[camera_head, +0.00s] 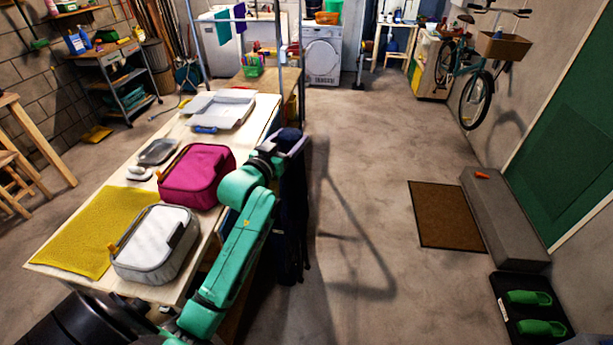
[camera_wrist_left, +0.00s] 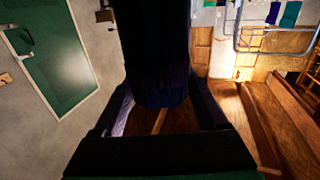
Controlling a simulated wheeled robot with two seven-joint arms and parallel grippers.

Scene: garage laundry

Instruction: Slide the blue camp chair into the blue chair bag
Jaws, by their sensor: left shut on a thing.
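My left gripper (camera_head: 287,142) is at the right edge of the work table, its arm coming in from below. It is shut on a long dark blue bundle (camera_head: 293,215), which hangs upright beside the table. In the left wrist view the bundle (camera_wrist_left: 158,50) rises between the two fingers, and its lower end shows there. It is too dark to tell whether it is the blue camp chair, the blue chair bag, or one inside the other. No second blue chair or bag shows apart from it. My right gripper is not in view.
The wooden table (camera_head: 128,186) holds a magenta case (camera_head: 196,176), a grey-white case (camera_head: 154,244), a yellow cloth (camera_head: 85,232) and trays. Open concrete floor lies to the right. A brown mat (camera_head: 446,215), a grey step (camera_head: 505,220) and green clogs (camera_head: 540,327) are farther right.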

